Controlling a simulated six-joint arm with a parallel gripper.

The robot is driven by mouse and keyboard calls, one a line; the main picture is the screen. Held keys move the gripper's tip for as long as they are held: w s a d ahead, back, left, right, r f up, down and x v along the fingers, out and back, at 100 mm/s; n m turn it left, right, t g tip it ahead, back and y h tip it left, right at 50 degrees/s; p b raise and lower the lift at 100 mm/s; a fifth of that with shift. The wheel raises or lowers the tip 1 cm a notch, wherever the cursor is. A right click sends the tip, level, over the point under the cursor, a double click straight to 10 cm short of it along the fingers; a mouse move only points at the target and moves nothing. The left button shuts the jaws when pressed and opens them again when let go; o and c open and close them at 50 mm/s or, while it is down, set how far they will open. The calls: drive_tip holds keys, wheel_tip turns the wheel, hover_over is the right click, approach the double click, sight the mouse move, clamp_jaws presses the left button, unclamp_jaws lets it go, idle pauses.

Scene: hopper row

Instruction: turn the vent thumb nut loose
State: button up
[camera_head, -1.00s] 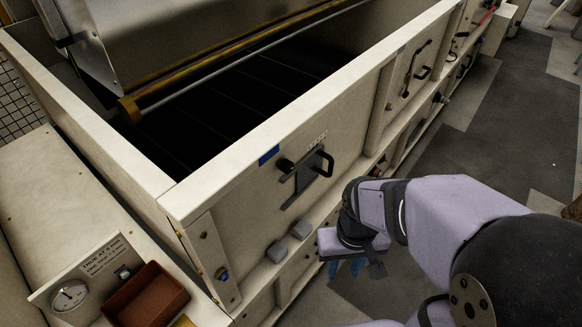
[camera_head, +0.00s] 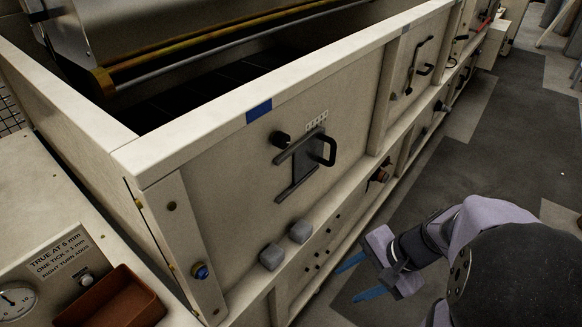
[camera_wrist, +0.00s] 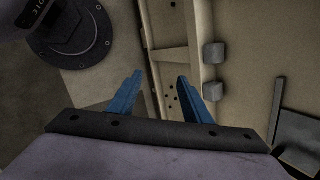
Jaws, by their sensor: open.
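I cannot tell for certain which fitting is the vent thumb nut.
Two grey blocks (camera_head: 285,246) stick out from the ledge; they also show in the wrist view (camera_wrist: 213,72). A brown tray (camera_head: 110,300) and a dial gauge (camera_head: 15,300) are at the lower left. Open floor (camera_head: 440,165) lies right of the machine.

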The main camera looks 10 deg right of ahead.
drive_tip(key=w+a+r+m+t+y, duration=0.3)
drive_tip(key=w+a+r+m, duration=0.1)
drive_tip(key=w+r, duration=0.1)
drive_tip(key=m+t+y, duration=0.5)
drive_tip(key=m+t, duration=0.2)
drive_tip(key=m, duration=0.4)
approach(286, 142)
drive_tip(key=a, duration=0.1)
drive_tip(key=shift+w+f, duration=0.15)
drive_tip(key=shift+w, duration=0.3)
drive_tip(key=shift+a, duration=0.1)
drive_tip(key=shift+p+x, duration=0.35)
drive_tip(key=shift+x, duration=3.3)
